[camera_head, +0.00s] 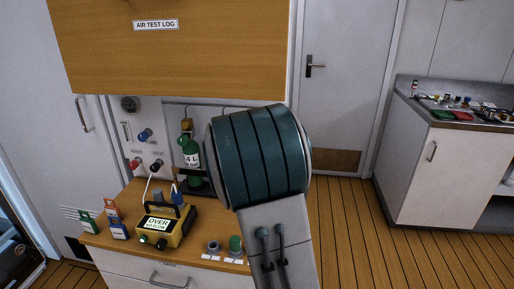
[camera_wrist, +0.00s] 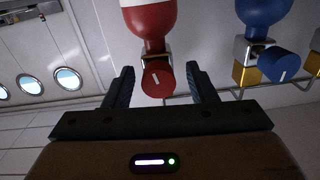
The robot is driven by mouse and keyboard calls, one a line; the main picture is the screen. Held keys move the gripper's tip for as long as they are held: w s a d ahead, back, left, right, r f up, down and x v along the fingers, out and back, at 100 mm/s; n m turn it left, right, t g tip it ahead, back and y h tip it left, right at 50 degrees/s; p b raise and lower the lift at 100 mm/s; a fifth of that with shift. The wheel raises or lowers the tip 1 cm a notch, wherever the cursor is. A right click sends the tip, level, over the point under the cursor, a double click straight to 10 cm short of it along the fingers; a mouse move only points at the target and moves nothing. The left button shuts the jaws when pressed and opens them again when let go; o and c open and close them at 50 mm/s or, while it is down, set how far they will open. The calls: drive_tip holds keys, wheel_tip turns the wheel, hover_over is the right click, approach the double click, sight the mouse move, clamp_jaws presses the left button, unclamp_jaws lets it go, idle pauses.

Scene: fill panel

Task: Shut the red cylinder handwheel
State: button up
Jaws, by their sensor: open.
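In the wrist view the red cylinder (camera_wrist: 151,22) shows at the top, with a white band at the picture's edge. Its red handwheel (camera_wrist: 157,82), with a white mark on its face, sits on a metal valve just below it. My gripper (camera_wrist: 160,72) is open, with one dark finger on each side of the red handwheel and visible gaps between. In the head view my teal arm link hides the red cylinder, and I cannot make out my gripper there.
A blue cylinder (camera_wrist: 263,14) with a blue handwheel (camera_wrist: 278,63) stands right of the red one in the wrist view. The head view shows a green cylinder (camera_head: 190,152), a yellow meter (camera_head: 168,224) on the wooden counter, and a wooden cabinet (camera_head: 180,60) above.

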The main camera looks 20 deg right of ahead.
drive_tip(key=shift+w+d, duration=0.25)
drive_tip(key=shift+w, duration=0.05)
